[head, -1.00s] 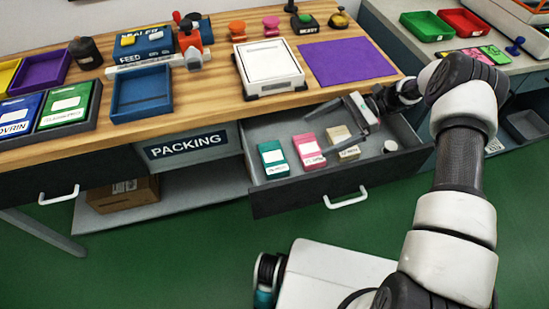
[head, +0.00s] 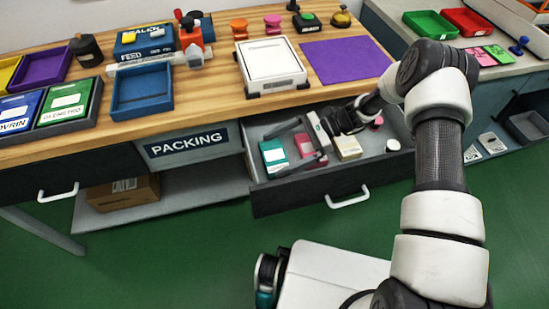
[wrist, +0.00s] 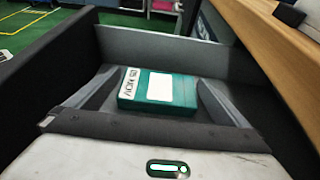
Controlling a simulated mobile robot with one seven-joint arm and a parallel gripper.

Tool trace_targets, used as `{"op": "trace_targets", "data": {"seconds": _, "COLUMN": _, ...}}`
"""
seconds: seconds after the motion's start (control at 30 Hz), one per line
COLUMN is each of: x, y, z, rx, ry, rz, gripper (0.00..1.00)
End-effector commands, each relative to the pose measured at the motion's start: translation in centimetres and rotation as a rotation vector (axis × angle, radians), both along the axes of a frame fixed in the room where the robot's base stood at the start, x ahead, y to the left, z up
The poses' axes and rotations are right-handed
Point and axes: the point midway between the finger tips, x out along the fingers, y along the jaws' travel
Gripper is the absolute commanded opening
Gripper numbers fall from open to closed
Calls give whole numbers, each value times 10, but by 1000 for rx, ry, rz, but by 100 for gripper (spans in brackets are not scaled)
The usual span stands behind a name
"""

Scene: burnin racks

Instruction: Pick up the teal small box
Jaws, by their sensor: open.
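The teal small box (head: 273,154) lies in the open drawer, at its left end. In the wrist view the teal box (wrist: 158,90) lies flat between the two fingers, with a white label on top and printed letters on its left end. My gripper (head: 298,141) is open, low inside the drawer, with its fingers pointing left toward the teal box. In the wrist view my gripper (wrist: 150,92) has one finger on each side of the box, with a gap on the right. Whether the left finger touches the box I cannot tell.
The drawer (head: 300,197) also holds a pink box (head: 306,147), partly hidden by my gripper, a cream box (head: 347,147) and a small white round item (head: 393,145). The drawer walls surround the gripper closely. The wooden table (head: 210,95) edge is behind the drawer.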

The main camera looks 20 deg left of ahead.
Motion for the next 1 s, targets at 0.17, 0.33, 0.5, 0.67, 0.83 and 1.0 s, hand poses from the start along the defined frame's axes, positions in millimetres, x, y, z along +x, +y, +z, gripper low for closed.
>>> {"op": "trace_targets", "data": {"seconds": 0.17, "x": -10, "y": 17, "z": -8, "rx": -1, "ry": 0, "rz": 1, "gripper": 100}}
{"op": "trace_targets", "data": {"seconds": 0.33, "x": -10, "y": 17, "z": -8, "rx": 0, "ry": -2, "rz": -1, "gripper": 100}}
{"op": "trace_targets", "data": {"seconds": 0.5, "x": -10, "y": 17, "z": -8, "rx": 0, "ry": -2, "rz": -1, "gripper": 76}}
{"op": "trace_targets", "data": {"seconds": 0.67, "x": -10, "y": 17, "z": -8, "rx": 1, "ry": -1, "rz": -1, "gripper": 69}}
{"op": "trace_targets", "data": {"seconds": 0.83, "x": -9, "y": 17, "z": -2, "rx": 1, "ry": -3, "rz": -1, "gripper": 69}}
{"op": "trace_targets", "data": {"seconds": 1.0, "x": -9, "y": 17, "z": 27, "rx": 2, "ry": -5, "rz": -1, "gripper": 69}}
